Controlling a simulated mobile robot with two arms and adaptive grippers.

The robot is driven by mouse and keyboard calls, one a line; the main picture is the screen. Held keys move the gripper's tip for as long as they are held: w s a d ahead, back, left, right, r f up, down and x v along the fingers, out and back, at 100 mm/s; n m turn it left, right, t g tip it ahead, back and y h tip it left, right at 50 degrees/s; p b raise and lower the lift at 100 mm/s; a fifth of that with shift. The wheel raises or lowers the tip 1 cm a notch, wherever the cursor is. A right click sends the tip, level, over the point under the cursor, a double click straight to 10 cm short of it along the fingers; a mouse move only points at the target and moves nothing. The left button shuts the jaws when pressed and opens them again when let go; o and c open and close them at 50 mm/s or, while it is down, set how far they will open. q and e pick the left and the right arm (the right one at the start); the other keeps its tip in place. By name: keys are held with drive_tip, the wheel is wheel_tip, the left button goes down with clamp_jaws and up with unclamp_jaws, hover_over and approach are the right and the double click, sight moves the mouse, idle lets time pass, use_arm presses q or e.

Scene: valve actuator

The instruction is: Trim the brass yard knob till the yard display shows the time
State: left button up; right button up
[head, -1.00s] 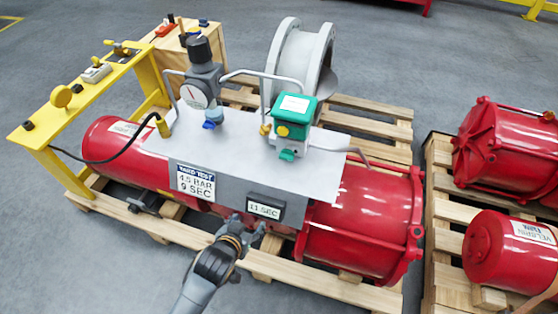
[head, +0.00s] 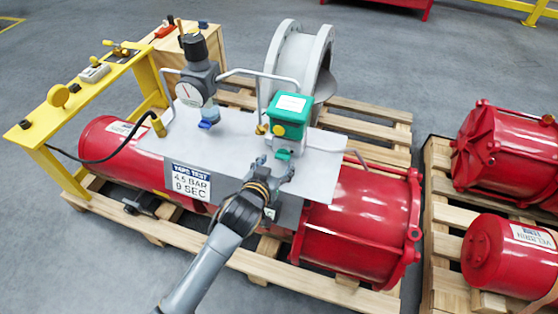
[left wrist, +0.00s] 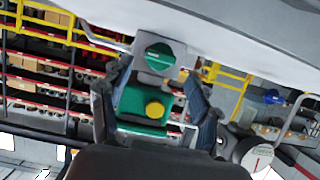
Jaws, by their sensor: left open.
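A green box unit (head: 292,104) stands on the grey plate, with a round brass-yellow knob (head: 279,131) on its front and a teal knob (head: 284,154) below. In the left wrist view the brass knob (left wrist: 154,109) shows between the fingers. My left gripper (head: 275,167) is open and empty in front of the plate, just below the teal knob. The display (head: 270,213) on the plate's front is almost wholly hidden by my left arm, and its reading cannot be seen. The sign (head: 191,182) reads 4.5 BAR, 9 SEC. My right gripper is not in view.
A pressure gauge (head: 189,94) with a blue knob stands left of the green box. Grey pipes (head: 262,80) run around the box. The red cylinder (head: 352,232) lies on a wooden pallet. A yellow frame (head: 55,130) stands at left.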

sight(283, 156)
use_arm(q)
drive_tip(key=shift+x, duration=1.45)
drive_tip(key=c, duration=1.2)
drive_tip(key=shift+o, duration=0.2)
